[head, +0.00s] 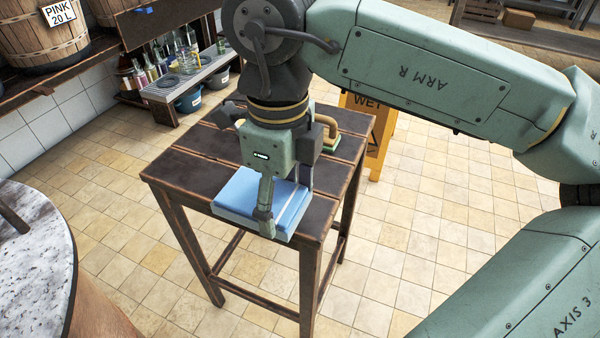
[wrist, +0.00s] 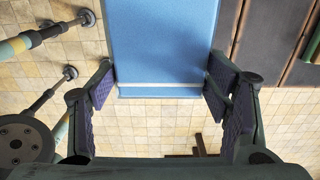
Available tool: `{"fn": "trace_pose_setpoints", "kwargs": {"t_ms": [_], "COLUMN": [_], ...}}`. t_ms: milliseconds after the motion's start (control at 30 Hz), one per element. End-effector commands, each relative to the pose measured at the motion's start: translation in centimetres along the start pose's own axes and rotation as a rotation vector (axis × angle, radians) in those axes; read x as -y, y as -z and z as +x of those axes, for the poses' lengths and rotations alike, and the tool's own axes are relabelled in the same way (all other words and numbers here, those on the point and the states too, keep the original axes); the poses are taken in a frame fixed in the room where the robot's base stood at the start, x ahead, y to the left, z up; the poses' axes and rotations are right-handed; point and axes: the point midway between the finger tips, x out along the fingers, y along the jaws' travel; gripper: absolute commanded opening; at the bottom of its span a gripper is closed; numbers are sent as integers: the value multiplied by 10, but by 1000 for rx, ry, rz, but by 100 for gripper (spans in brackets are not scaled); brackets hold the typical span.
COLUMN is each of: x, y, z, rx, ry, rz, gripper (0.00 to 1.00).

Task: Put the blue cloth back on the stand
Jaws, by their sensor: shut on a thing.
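The blue cloth (head: 236,193) is a flat, folded block with a pale stripe near one end. My gripper (head: 284,208) points down, shut on the cloth's striped end. Its purple-padded fingers (wrist: 160,75) are on both sides of it.
A brush-like thing (head: 330,142) with a tan handle is on the stand behind my gripper. A yellow wet-floor sign (head: 378,140) stands behind. A round speckled table (head: 30,250) is at left. Bottles and a grey bench (head: 190,82) are at back left.

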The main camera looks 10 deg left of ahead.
Motion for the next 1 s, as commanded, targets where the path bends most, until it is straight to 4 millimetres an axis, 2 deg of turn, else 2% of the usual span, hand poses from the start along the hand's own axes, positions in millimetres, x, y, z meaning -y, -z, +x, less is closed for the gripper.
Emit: {"fn": "trace_pose_setpoints", "kwargs": {"t_ms": [100,300,600,800,1000], "x": [33,70,94,91,92], "y": [-3,-5,-7,-7,-7], "z": [3,6,9,42,44], "rx": [2,0,0,-1,0], "ry": [-3,-1,-1,-1,0], "rz": [3,1,1,-3,-1], "gripper": [38,38,38,38,38]}}
